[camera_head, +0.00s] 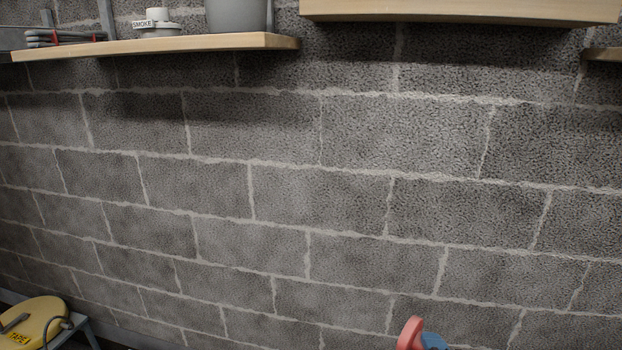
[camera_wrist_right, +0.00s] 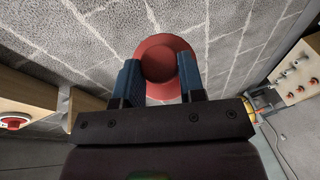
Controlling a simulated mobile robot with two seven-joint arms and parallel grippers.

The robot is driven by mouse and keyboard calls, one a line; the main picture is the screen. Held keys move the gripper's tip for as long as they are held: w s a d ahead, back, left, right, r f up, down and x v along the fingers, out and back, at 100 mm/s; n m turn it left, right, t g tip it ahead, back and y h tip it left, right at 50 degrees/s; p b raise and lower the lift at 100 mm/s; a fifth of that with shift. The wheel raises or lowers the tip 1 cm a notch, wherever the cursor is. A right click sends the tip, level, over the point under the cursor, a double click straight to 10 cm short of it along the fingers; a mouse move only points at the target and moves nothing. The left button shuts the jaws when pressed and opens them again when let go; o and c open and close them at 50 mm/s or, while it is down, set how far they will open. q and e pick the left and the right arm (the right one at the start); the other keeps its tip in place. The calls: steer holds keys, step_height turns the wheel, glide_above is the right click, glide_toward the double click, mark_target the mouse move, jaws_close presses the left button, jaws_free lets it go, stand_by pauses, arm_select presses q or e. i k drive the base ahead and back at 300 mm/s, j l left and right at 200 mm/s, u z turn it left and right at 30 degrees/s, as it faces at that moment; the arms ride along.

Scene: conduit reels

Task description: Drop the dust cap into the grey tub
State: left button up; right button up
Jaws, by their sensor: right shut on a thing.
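The dust cap is red and round with a wide flange. In the right wrist view the dust cap (camera_wrist_right: 163,62) sits between the two blue fingers of my right gripper (camera_wrist_right: 160,78), which is shut on it. In the head view the red cap (camera_head: 408,334) and a bit of blue finger show at the bottom edge, right of centre. A grey tub (camera_head: 236,16) stands on the upper left shelf, its top cut off by the frame. The held cap appears well below and to the right of the tub in the picture. My left gripper is not in view.
The wooden shelf (camera_head: 150,47) also bears a white item labelled SMOKE (camera_head: 157,24) and dark items with red parts (camera_head: 65,38). Another wooden shelf (camera_head: 460,12) is at upper right. A yellow reel (camera_head: 35,318) is at lower left. The block wall between is bare.

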mark_target(224, 25)
steer(key=j+z, duration=0.3)
steer(key=j, duration=2.25)
steer(key=i, duration=0.1)
